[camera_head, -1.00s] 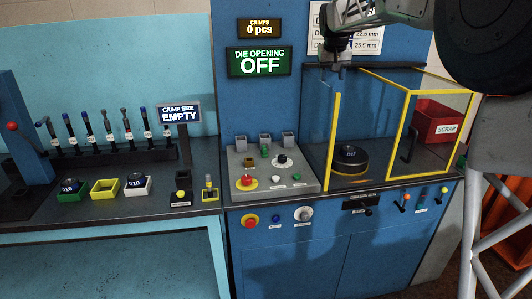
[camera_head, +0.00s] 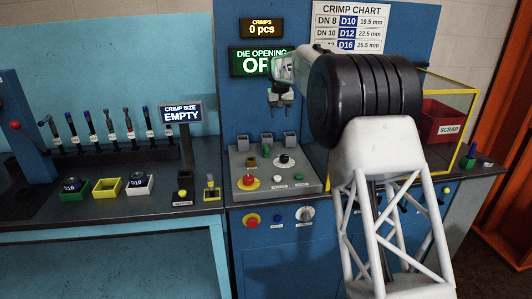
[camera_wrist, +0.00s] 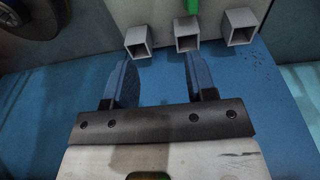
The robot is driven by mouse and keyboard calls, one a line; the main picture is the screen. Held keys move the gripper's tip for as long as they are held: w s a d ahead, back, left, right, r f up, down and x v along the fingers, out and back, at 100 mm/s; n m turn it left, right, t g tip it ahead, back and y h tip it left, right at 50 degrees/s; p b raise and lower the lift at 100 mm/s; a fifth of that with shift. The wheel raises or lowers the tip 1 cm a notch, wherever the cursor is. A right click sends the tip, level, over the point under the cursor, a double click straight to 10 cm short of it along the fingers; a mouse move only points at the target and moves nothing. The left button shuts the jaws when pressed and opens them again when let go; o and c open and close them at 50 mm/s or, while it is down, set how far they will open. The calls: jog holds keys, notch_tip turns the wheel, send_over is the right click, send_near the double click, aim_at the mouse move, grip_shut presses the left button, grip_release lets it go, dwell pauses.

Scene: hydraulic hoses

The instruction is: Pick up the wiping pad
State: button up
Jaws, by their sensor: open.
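I cannot pick out the wiping pad with certainty in either view. A small yellow-topped item (camera_head: 210,187) stands at the bench's right front edge, and I cannot tell what it is. My gripper (camera_head: 280,101) hangs high above the grey control panel (camera_head: 308,187), in front of the blue machine. In the wrist view my gripper (camera_wrist: 158,72) is open, with nothing between its two fingers. Three grey square sockets (camera_wrist: 187,42) show beyond the fingertips, apart from them.
The control panel bears a red button (camera_head: 248,181) and upright square sockets (camera_head: 290,140). A red scrap bin (camera_head: 440,122) stands at right behind the yellow frame (camera_head: 462,135). Dies in coloured trays (camera_head: 108,187) and a row of levers (camera_head: 103,137) occupy the left bench.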

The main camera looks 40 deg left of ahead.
jog(key=g, duration=0.1)
send_over(266, 146)
jog(key=shift+h, duration=0.3)
notch_tip(266, 146, down, 10)
jog(key=shift+s+r, duration=0.1)
jog(key=shift+s, duration=0.05)
jog(key=shift+f, duration=1.3)
jog(key=shift+d+f, duration=0.1)
jog(key=shift+f, duration=2.5)
grip_shut()
